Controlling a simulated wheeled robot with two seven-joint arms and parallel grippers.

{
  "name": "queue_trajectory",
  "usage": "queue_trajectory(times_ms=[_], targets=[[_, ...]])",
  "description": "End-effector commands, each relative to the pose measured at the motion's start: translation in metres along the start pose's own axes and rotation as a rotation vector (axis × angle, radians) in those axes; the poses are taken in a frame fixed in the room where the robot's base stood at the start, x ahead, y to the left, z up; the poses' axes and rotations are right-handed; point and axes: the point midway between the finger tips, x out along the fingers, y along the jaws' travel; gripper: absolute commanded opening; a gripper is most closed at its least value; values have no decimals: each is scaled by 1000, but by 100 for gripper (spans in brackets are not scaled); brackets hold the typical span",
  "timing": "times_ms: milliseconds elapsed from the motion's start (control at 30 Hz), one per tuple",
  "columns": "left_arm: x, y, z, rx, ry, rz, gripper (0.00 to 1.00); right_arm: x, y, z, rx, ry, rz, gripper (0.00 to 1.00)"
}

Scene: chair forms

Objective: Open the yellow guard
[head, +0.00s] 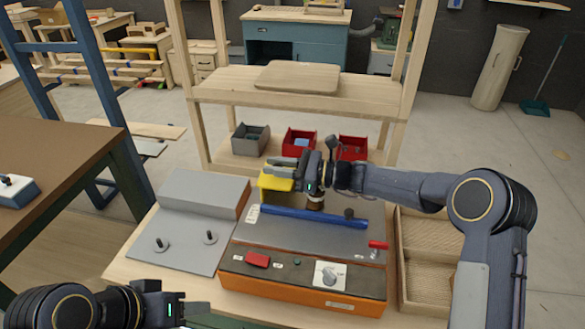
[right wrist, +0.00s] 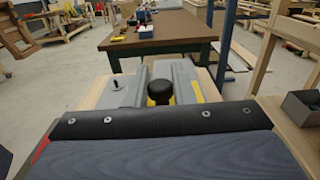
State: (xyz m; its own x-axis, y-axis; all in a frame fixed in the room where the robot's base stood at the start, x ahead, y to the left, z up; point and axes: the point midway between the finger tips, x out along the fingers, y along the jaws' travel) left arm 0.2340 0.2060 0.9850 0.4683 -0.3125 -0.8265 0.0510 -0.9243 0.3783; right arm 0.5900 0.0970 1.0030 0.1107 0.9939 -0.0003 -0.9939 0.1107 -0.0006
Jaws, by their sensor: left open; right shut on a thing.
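The yellow guard (head: 272,182) sits at the back of the orange and grey machine (head: 300,281), above the left end of a blue bar (head: 315,216). My right gripper (head: 287,166) is shut at the guard's upper edge; its fingers partly hide it. Part of the yellow guard also shows in the right wrist view (right wrist: 208,91), behind a black knob (right wrist: 160,91). The fingertips do not show clearly in that view. My left gripper (head: 190,309) is open and empty, low at the front left, apart from the machine.
A grey box-shaped block (head: 202,188) and a grey plate with two pegs (head: 180,245) lie left of the machine. A wooden tray (head: 425,260) is to its right. Behind stands a wooden shelf (head: 300,93) with grey and red bins. A brown-topped table (head: 50,165) is at left.

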Motion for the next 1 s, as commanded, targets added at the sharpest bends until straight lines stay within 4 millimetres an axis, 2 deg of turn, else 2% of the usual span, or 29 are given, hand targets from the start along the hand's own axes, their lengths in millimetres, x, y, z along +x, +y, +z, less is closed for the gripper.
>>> queue_trajectory(times_ms=[233, 267, 400, 733, 867, 1000], targets=[[0, 0, 0, 0, 0, 0, 47, 0, -1, 0, 0, 0, -3, 0], [0, 0, 0, 0, 0, 0, 47, 0, -1, 0, 0, 0, -3, 25], [0, 0, 0, 0, 0, 0, 47, -1, -1, 0, 0, 0, -2, 43], [1, 0, 0, 0, 0, 0, 47, -4, -1, 0, 0, 0, -2, 43], [3, -2, 2, 0, 0, 0, 47, -21, -1, -1, -1, 0, -4, 43], [6, -3, 3, 0, 0, 0, 47, -46, -1, -1, 0, 0, -4, 43]])
